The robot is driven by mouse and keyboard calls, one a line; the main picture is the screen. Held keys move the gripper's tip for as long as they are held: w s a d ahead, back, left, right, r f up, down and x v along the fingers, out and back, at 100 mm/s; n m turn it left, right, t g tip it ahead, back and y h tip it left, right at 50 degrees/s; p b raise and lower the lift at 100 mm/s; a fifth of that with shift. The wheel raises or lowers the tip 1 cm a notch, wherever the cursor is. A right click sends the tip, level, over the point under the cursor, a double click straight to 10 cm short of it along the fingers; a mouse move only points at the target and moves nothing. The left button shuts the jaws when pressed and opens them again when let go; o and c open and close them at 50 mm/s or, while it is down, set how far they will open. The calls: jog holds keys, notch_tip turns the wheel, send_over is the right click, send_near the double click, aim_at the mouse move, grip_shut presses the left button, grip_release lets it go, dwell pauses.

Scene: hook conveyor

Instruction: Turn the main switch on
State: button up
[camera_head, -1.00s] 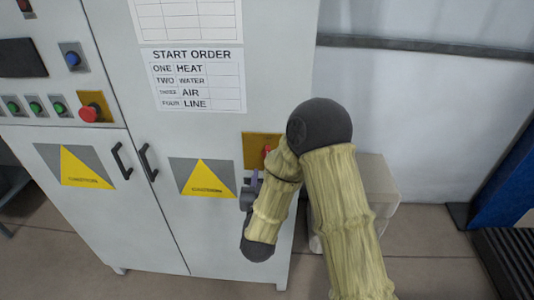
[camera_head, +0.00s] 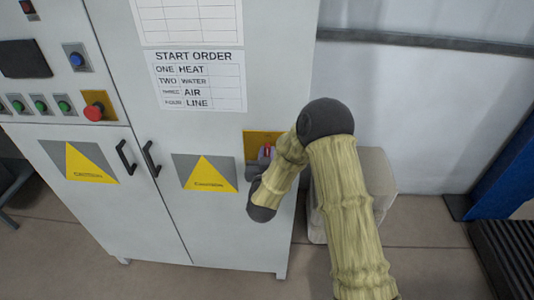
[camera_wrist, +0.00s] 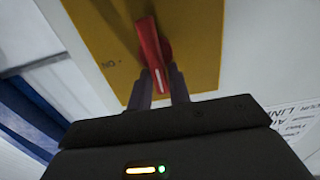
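The main switch is a red rotary handle (camera_wrist: 152,52) on a yellow plate (camera_wrist: 200,40) in the wrist view. In the head view the red handle (camera_head: 267,150) and its plate (camera_head: 251,142) sit on the cabinet's right door, partly behind my arm. My gripper (camera_wrist: 160,80) has its two dark fingers on either side of the handle's free end. Little gap shows between fingers and handle; I cannot tell if they press on it. A small dark mark, seemingly "ON" upside down, is on the plate left of the handle in the wrist view. The fingertips are mostly hidden in the head view.
The grey cabinet (camera_head: 225,235) bears a start order sheet (camera_head: 198,81), yellow warning triangles (camera_head: 207,173) and a red emergency button (camera_head: 94,112) on the left. A pale box (camera_head: 377,180) stands right of the cabinet, behind my arm. Floor in front is clear.

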grip_shut()
jog(key=shift+d+f+m+b, duration=0.15)
jog(key=shift+m+b, duration=0.25)
jog(key=shift+b, duration=0.4)
jog(key=m+b, duration=0.5)
jog(key=b, duration=0.4)
jog(key=d+f+m+b, duration=0.1)
jog(key=m+b, duration=0.5)
jog(key=b, duration=0.3)
jog(key=f+m+b, duration=0.1)
jog(key=m+b, duration=0.5)
jog(key=b, duration=0.4)
jog(key=shift+s+d, duration=0.1)
jog(key=shift+d, duration=0.3)
jog(key=shift+o, duration=2.4)
grip_release()
